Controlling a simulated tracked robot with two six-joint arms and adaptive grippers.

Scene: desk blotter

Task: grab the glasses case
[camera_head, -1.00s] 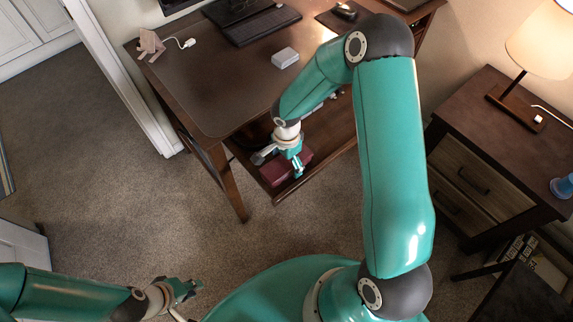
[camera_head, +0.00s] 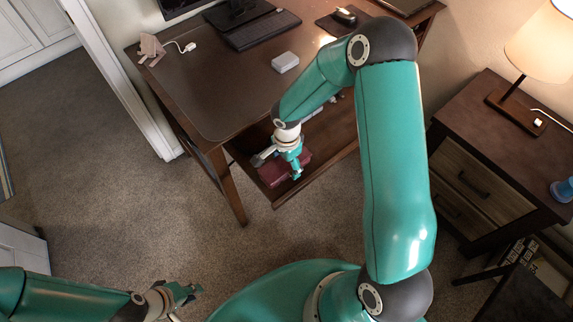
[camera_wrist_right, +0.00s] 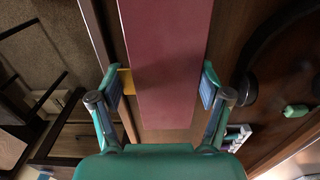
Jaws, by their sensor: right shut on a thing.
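The glasses case is a dark red, long box (camera_head: 272,173) on the pulled-out tray (camera_head: 330,145) under the desk. In the right wrist view its flat red top (camera_wrist_right: 168,60) runs up between the fingers. My right gripper (camera_head: 284,163) comes down over the case from above, with one finger on each side, and is shut on it; it also shows in the right wrist view (camera_wrist_right: 165,88). The arm hides part of the case in the head view. My left gripper (camera_head: 190,291) is low at the left, away from the desk; its jaw opening is too small to judge.
On the desk top (camera_head: 215,95) are a small white box (camera_head: 285,62), a keyboard (camera_head: 262,30), a mouse (camera_head: 345,16) and a pinkish item (camera_head: 151,47). A nightstand (camera_head: 490,140) with a lamp (camera_head: 540,45) stands at right. The carpet (camera_head: 110,190) at left is open.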

